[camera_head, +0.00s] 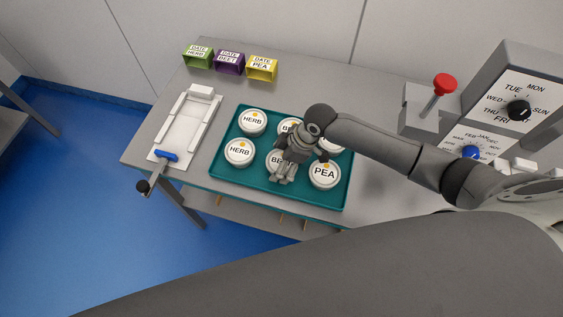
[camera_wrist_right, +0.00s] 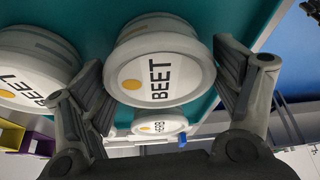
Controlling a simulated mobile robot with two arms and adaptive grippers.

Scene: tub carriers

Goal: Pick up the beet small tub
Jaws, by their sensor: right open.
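Two white tubs marked BEET with an orange dot stand in the middle column of the teal tray (camera_head: 230,178). The front BEET tub (camera_head: 272,161) is partly covered by my right gripper (camera_head: 284,176), which is above it. The back BEET tub (camera_head: 286,126) is partly hidden by my wrist. In the right wrist view, one BEET tub (camera_wrist_right: 160,60) sits between the open fingers of my right gripper (camera_wrist_right: 160,75), with no clear grip on it. Another BEET tub (camera_wrist_right: 25,70) is at the left. I cannot tell which is the small one. My left gripper is out of view.
Two HERB tubs (camera_head: 240,152) stand left of the BEET tubs. A PEA tub (camera_head: 324,173) stands right, close to the gripper. Green, purple (camera_head: 230,63) and yellow boxes stand at the back. A white slide fixture (camera_head: 186,122) lies left; a red-knobbed lever (camera_head: 444,85) and dial panels stand right.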

